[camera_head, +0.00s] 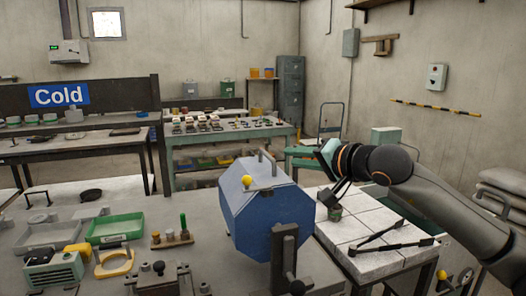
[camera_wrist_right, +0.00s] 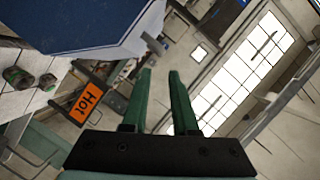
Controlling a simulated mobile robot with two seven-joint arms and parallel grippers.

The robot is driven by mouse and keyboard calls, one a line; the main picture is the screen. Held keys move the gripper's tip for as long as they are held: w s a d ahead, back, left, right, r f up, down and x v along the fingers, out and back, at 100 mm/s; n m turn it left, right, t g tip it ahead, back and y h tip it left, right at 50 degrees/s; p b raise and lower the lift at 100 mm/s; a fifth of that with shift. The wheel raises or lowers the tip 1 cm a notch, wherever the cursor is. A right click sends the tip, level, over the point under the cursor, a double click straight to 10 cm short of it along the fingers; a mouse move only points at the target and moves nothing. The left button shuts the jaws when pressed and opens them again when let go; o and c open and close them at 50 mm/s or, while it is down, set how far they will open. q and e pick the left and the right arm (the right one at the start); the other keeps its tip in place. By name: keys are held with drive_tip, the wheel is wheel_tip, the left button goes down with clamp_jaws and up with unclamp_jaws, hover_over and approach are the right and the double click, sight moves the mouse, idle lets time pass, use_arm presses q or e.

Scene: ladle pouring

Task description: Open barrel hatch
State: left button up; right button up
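The blue barrel (camera_head: 262,222), a many-sided drum, stands on a dark stand on the grey workbench in the head view. A yellow knob (camera_head: 247,180) and a grey metal handle (camera_head: 268,162) sit at its top. I cannot tell clearly where the hatch edge runs. My right gripper (camera_head: 326,150) is to the right of the barrel top, apart from it. In the right wrist view its two green fingers (camera_wrist_right: 161,74) are spread with nothing between them, and the blue barrel (camera_wrist_right: 75,22) fills the upper left. My left gripper is not in view.
An orange Hot sign (camera_wrist_right: 86,103) shows in the wrist view. A green tray (camera_head: 115,228) and yellow tool lie left.

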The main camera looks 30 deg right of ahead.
sight(267, 155)
drive_tip(key=p+x, duration=0.3)
drive_tip(key=x, duration=0.7)
drive_tip(key=shift+a+p, duration=0.2)
drive_tip(key=shift+p, duration=0.15)
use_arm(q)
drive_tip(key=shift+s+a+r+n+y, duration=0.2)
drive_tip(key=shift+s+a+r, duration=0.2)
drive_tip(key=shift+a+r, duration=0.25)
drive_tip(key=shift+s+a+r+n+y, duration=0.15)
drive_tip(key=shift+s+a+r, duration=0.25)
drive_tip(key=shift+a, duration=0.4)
use_arm(e)
drive_tip(key=shift+w+f, duration=0.2)
drive_tip(key=shift+w, duration=0.35)
drive_tip(key=shift+c, duration=0.2)
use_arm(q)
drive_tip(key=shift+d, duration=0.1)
use_arm(e)
clamp_jaws()
